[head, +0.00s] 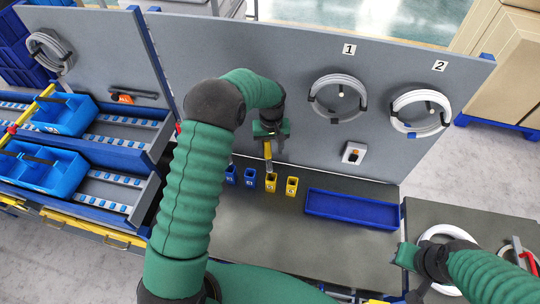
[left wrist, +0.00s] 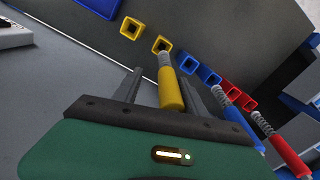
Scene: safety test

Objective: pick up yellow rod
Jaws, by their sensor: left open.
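The yellow rod (left wrist: 172,88) has a yellow grip and a grey threaded end. That end stands in or at a yellow socket (left wrist: 162,45); the exact seat is hard to see. The rod also shows in the head view (head: 268,156), below my gripper. My left gripper (head: 270,136) points down over it. In the left wrist view my left gripper (left wrist: 162,82) is open, with the rod between its two fingers, nearer the right one. No grip on the rod shows. My right gripper (head: 406,256) is at the lower right, its jaws unclear.
A second yellow socket (head: 291,186) looks empty. Blue sockets (head: 249,176) and red sockets (left wrist: 232,88) stand in the same row, with a blue rod (left wrist: 238,118) and a red rod (left wrist: 286,152) close by. A blue tray (head: 318,205) lies right; the grey panel rises behind.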

